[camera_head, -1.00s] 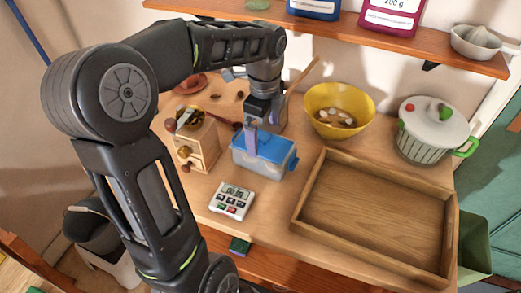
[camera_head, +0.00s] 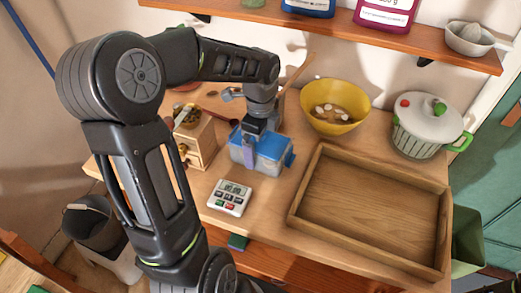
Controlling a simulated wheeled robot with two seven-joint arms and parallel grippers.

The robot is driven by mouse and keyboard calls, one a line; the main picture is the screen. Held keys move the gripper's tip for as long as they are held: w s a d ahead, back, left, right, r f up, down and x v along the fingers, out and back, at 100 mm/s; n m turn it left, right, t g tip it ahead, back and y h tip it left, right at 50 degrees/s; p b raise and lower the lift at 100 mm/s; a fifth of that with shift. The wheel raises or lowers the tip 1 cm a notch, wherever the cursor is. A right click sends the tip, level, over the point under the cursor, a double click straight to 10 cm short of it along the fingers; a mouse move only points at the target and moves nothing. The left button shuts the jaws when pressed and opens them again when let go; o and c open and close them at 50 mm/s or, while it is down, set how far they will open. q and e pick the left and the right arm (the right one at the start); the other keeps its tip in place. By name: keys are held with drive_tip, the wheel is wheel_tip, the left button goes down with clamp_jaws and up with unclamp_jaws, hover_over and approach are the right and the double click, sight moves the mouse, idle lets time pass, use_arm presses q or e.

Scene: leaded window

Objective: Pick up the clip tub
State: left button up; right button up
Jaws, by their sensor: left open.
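The clip tub (camera_head: 271,152) is a clear box with a blue lid and a blue clip at its right end. It stands on the wooden worktop, left of the wooden tray. My left gripper (camera_head: 250,150) points down at the tub's left part, with a finger in front of its near side. The gripper is open. The arm hides part of the lid, and I cannot tell whether the fingers touch the tub. My right gripper is not in view.
A white timer (camera_head: 229,198) lies in front of the tub. A wooden grinder box (camera_head: 199,143) stands close on the left. A yellow bowl (camera_head: 335,108) is behind, and an empty wooden tray (camera_head: 370,210) is at right. A white pot (camera_head: 424,128) stands at the back right.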

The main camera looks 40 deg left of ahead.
use_arm(q)
drive_tip(key=shift+f, duration=0.95)
drive_tip(key=c, duration=1.1)
drive_tip(key=shift+c, duration=0.2)
drive_tip(key=shift+r, duration=0.15)
wheel_tip(320, 180, up, 10)
drive_tip(key=shift+f+b, duration=0.1)
drive_tip(key=shift+b, duration=0.5)
